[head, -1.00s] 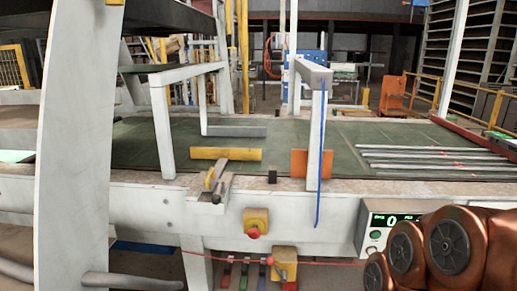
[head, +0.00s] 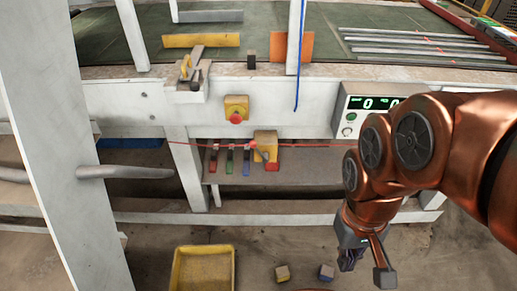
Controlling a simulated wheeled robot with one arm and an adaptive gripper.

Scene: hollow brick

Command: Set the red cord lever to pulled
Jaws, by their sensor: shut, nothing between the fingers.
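A thin red cord (head: 310,144) runs sideways below the white machine beam. It meets a yellow switch box (head: 267,138) that has a small grey lever (head: 262,153) and a red part at its bottom. The lever's exact position is too small to tell. My gripper (head: 348,262) hangs low at the right of centre, shut and empty. In the picture it is below and to the right of the switch box, well apart from it and from the cord.
A yellow box with a red button (head: 236,109) and a control panel (head: 362,108) sit on the beam. Red, green and blue handles (head: 230,160) hang left of the switch. A yellow bin (head: 204,270) and two small blocks (head: 304,273) lie below. A white post (head: 55,130) stands left.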

